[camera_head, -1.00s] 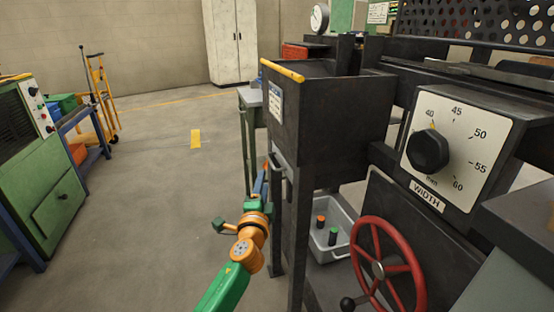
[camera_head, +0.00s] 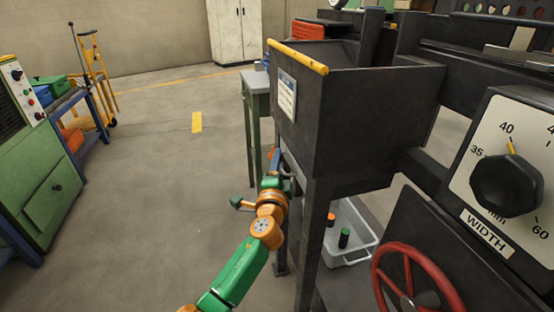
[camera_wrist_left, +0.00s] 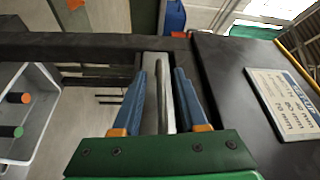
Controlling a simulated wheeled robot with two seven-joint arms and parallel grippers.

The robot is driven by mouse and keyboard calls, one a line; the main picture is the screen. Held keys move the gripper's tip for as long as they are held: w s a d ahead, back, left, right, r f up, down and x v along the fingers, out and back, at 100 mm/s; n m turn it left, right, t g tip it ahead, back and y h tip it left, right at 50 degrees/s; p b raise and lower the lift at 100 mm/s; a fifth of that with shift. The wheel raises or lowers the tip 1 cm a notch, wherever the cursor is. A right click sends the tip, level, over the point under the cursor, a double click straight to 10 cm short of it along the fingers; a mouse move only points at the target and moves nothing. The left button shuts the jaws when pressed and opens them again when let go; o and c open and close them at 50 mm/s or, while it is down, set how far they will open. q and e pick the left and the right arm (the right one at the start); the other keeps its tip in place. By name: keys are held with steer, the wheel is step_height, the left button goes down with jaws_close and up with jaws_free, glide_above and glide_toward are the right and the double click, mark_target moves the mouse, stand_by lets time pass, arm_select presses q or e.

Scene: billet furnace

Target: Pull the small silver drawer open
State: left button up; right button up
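The small silver drawer (camera_head: 291,170) sits under the dark hopper box, seen edge-on and partly hidden by my left gripper in the head view. Its bar handle (camera_wrist_left: 164,98) shows in the left wrist view as a long grey bar. My left gripper (camera_wrist_left: 162,72) has its two blue fingers on either side of this bar, with gaps visible, so it is open around or just above it; the exact depth is unclear. In the head view the left gripper (camera_head: 280,172) is at the handle. My right gripper is not in view.
The dark hopper box (camera_head: 370,120) with a yellow edge stands above the drawer. A grey bin (camera_head: 352,250) with an orange and a green cylinder is behind the machine leg. A red handwheel (camera_head: 415,285) and width dial (camera_head: 505,185) are at right.

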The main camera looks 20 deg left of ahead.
arm_select(q)
steer(key=shift+s+d+r, duration=0.15)
steer(key=c, duration=0.3)
jaws_close()
stand_by(0.8)
